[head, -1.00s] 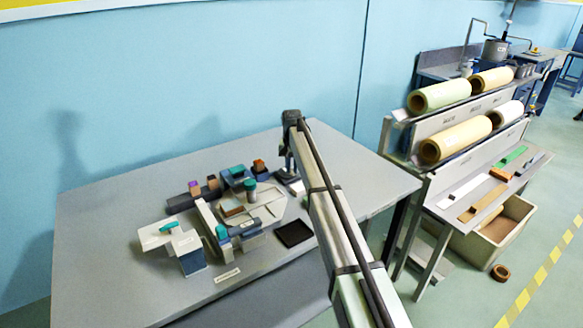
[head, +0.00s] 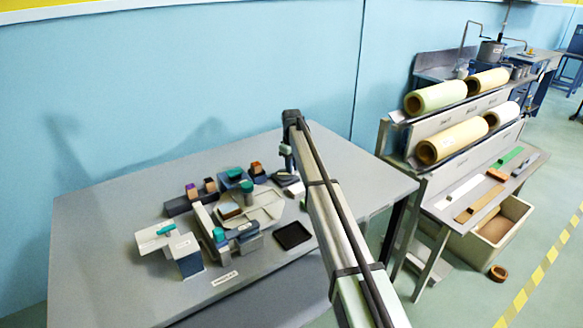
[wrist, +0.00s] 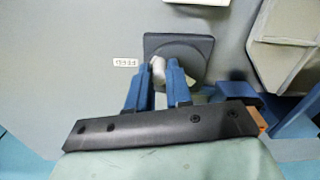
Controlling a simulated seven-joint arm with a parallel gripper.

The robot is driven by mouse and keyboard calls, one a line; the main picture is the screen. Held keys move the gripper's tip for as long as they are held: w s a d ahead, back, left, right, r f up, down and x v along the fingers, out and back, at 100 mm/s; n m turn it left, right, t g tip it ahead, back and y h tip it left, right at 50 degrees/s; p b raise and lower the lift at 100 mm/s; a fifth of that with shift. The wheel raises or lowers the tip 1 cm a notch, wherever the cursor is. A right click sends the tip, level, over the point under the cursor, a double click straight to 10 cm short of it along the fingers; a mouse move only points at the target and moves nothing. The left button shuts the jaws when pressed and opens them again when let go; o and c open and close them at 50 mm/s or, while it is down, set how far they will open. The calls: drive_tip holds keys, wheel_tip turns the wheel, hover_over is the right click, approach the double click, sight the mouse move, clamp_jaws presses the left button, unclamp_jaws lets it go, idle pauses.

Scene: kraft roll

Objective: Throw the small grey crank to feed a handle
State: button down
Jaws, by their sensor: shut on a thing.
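The small grey crank (wrist: 158,72) shows in the wrist view as a pale grey piece between my fingertips, over a dark square base (wrist: 190,46). My gripper (wrist: 158,66) has two blue fingers, shut on the crank. A small white label reading FEED (wrist: 125,62), upside down in this view, lies beside the base. In the head view my gripper (head: 287,164) is at the back right of the grey table, and the dark base (head: 285,179) shows below it. The crank itself is too small and covered to make out there. No separate handle is clearly seen.
A pale machine with teal-topped parts (head: 247,187) stands left of my gripper. A flat black tray (head: 293,236) lies in front of it. A HANDLES label (head: 227,278) is near the table's front edge. A rack with paper rolls (head: 452,139) stands at the right.

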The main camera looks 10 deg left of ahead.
drive_tip(key=n, duration=0.1)
drive_tip(key=w+n, duration=0.1)
drive_tip(key=n, duration=0.1)
drive_tip(key=shift+a, duration=0.15)
drive_tip(key=shift+w+a+n, duration=0.1)
drive_tip(key=shift+a+n, duration=0.05)
drive_tip(key=shift+n, duration=0.75)
drive_tip(key=shift+w+a+n, duration=0.1)
drive_tip(key=shift+n, duration=0.8)
drive_tip(key=c, duration=1)
unclamp_jaws()
drive_tip(key=shift+c, duration=0.2)
drive_tip(key=shift+r, duration=0.15)
wheel_tip(320, 180, up, 14)
drive_tip(key=shift+f, duration=0.2)
